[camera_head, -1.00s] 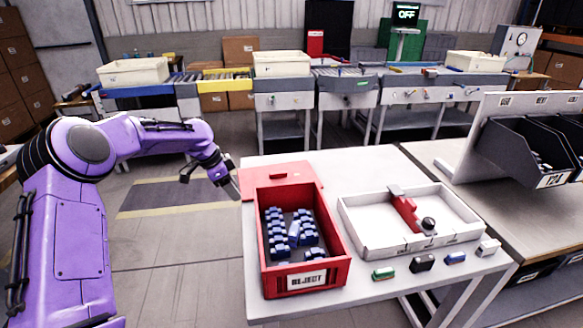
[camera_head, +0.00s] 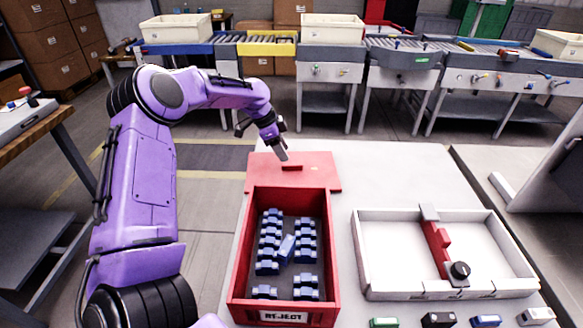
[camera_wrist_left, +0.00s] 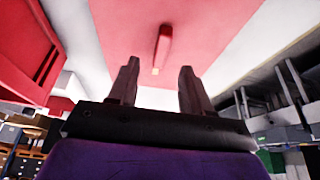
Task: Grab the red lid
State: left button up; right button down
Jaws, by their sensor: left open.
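The red lid (camera_head: 318,172) lies flat on the white table just behind the red reject box (camera_head: 327,235). It has a small raised red handle (camera_head: 292,168) near its middle. My left gripper (camera_head: 283,155) is above the lid, close to the handle and just behind it in the head view. In the left wrist view the two fingers (camera_wrist_left: 157,85) are open and apart, with the lid (camera_wrist_left: 205,40) ahead and its handle (camera_wrist_left: 163,45) between the finger lines. Nothing is between the fingers. My right gripper is not in view.
The reject box holds several blue parts (camera_head: 288,248). A white tray (camera_head: 385,292) with a red piece (camera_head: 437,245) stands to the right, with several small coloured blocks in front of it. The table behind the tray is clear.

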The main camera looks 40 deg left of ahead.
aim_at(292, 164)
pick_arm(q)
jog(key=x, duration=0.6)
jog(key=shift+w+f+p, duration=0.15)
jog(key=shift+w+p, duration=0.2)
jog(key=shift+w, duration=0.05)
jog(key=shift+s+r, duration=0.2)
jog(key=shift+s, duration=0.1)
jog(key=shift+w+f, duration=0.1)
jog(key=shift+w, duration=0.05)
grip_shut()
